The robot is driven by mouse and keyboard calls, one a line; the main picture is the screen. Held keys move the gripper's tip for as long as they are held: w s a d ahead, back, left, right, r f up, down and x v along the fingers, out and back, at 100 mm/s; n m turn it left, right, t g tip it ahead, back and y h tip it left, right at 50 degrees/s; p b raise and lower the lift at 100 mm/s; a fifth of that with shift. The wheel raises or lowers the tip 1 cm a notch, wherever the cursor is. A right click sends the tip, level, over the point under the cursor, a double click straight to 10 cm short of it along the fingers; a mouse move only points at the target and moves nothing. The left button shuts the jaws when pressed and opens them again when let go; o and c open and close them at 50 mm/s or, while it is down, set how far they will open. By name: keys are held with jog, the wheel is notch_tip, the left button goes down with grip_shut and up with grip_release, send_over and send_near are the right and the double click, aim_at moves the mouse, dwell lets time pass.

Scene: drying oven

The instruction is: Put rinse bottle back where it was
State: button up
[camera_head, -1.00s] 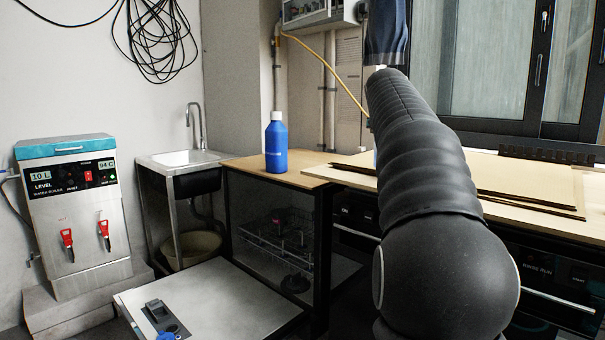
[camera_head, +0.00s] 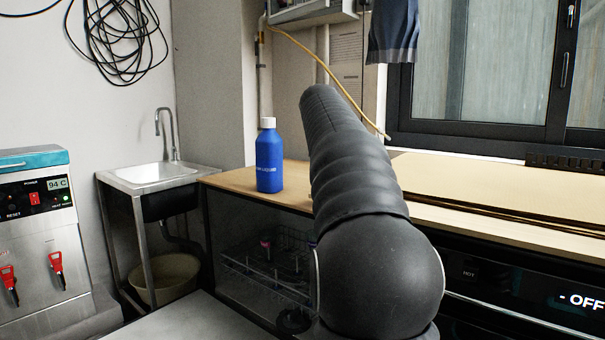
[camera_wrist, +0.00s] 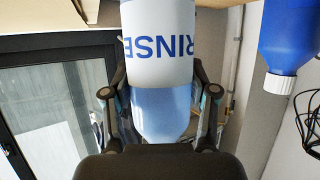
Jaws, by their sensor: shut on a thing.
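The rinse bottle (camera_wrist: 158,45) shows in the wrist view, with a white body, blue "RINSE" lettering that reads upside down, and a light blue part that narrows lower in the picture. My gripper (camera_wrist: 160,97) has a finger on each side of the bottle and is shut on it. In the head view my own arm hides the gripper and the bottle. Whether the bottle touches a surface cannot be told.
A blue bottle with a white cap (camera_head: 269,160) stands on the wooden counter (camera_head: 235,181); it also shows at the right of the wrist view (camera_wrist: 290,40). A sink (camera_head: 160,172) and water boiler (camera_head: 40,240) stand left. Flat boards (camera_head: 500,195) lie right, below a window.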

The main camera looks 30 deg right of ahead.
jog(key=w+a+f+b, duration=0.1)
jog(key=w+a+f, duration=0.3)
jog(key=f, duration=0.3)
jog(key=shift+f, duration=0.15)
jog(key=shift+f+b, duration=0.15)
jog(key=shift+b, duration=0.25)
jog(key=o, duration=1.5)
jog(key=shift+c, duration=0.2)
jog(key=b+v, duration=0.1)
jog(key=v, duration=1.1)
